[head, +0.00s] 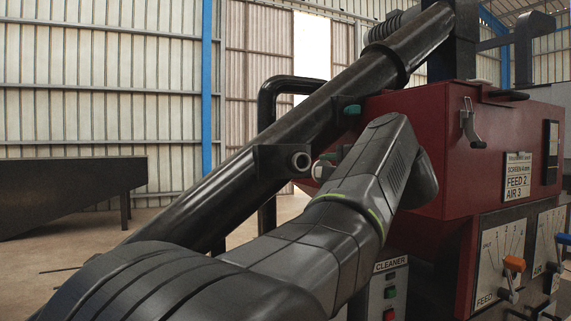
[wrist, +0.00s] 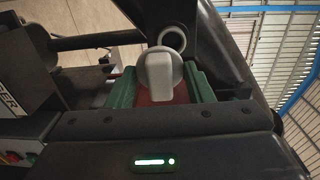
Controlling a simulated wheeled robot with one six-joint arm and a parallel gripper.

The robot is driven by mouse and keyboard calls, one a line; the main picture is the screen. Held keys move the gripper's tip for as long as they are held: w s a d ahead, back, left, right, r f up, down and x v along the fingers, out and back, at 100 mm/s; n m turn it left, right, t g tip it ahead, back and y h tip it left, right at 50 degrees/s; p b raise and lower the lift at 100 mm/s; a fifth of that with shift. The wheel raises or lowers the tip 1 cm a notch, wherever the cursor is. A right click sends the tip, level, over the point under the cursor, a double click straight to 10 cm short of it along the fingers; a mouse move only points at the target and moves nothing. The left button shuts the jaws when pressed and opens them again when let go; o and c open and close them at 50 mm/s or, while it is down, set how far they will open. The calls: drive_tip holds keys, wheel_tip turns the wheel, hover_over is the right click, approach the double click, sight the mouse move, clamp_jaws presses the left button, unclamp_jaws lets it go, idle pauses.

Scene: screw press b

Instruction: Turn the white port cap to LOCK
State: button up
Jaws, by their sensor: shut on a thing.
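The white port cap (wrist: 160,70) shows in the wrist view as a round disc with an upright raised grip bar facing the camera. My gripper (wrist: 162,82) is around it, with one green finger on the left and one on the right, and it is shut on the cap. The exact contact at the fingertips is hard to see. In the head view my arm hides most of the gripper and the cap; a pale rounded edge shows left of my wrist. No LOCK mark can be read.
The red machine body (head: 445,150) stands to the right, with levers and dials (head: 500,260). A CLEANER button box (head: 387,290) is below. Open floor lies left.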

sight(322, 164)
drive_tip(key=shift+w+r, duration=0.1)
drive_tip(key=shift+r, duration=0.65)
drive_tip(key=shift+p+x, duration=0.8)
drive_tip(key=shift+x, duration=1.95)
drive_tip(key=shift+w+r, duration=0.1)
drive_tip(key=shift+w, duration=0.05)
drive_tip(key=shift+p+x, duration=0.35)
drive_tip(key=shift+x, duration=0.9)
drive_tip(key=o, duration=1.1)
